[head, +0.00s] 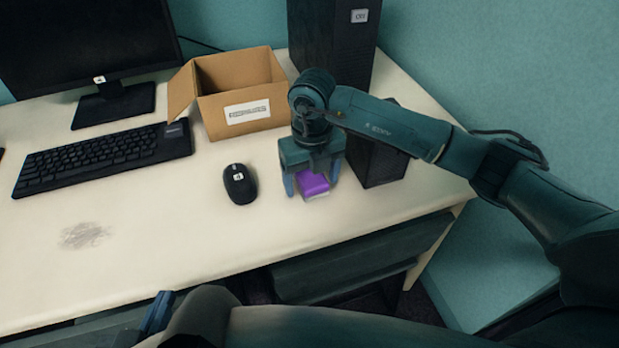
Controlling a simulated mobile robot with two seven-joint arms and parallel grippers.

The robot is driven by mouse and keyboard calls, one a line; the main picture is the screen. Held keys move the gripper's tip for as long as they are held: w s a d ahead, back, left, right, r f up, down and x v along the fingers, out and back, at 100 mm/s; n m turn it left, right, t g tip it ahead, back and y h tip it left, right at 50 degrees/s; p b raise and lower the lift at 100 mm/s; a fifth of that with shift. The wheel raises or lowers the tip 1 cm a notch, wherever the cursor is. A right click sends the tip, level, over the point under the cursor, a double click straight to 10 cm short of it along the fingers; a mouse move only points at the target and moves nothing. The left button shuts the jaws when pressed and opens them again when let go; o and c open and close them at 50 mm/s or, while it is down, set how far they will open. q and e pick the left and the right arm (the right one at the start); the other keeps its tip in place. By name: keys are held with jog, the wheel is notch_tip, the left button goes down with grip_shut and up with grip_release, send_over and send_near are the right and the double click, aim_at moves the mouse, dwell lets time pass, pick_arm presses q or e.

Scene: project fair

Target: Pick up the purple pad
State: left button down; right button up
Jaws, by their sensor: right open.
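The purple pad (312,184) is a small purple block with a pale lower edge, on the white desk near its front right. My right gripper (311,186) points down over it, with its blue fingertips apart on either side of the pad. The gripper's body hides the pad's far part, and I cannot tell whether the fingers touch it. My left gripper (158,312) shows only in part at the bottom, below the desk's front edge. Its blue finger is seen from the side, and its opening cannot be made out.
An open cardboard box (240,92) stands behind the pad, left of a black computer tower (333,40). A dark box-shaped object (378,160) is close right of my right gripper. A black mouse (239,184), keyboard (100,160) and monitor (90,40) are to the left. The desk's front left is clear apart from a grey smudge.

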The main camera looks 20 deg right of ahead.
aim_at(312, 177)
jog(key=c, duration=1)
jog(key=shift+r, duration=0.15)
jog(key=shift+c, duration=0.2)
notch_tip(312, 177, up, 10)
jog(key=shift+f+p, duration=0.1)
jog(key=shift+p, duration=0.4)
jog(key=o, duration=0.3)
jog(key=shift+c, duration=1.1)
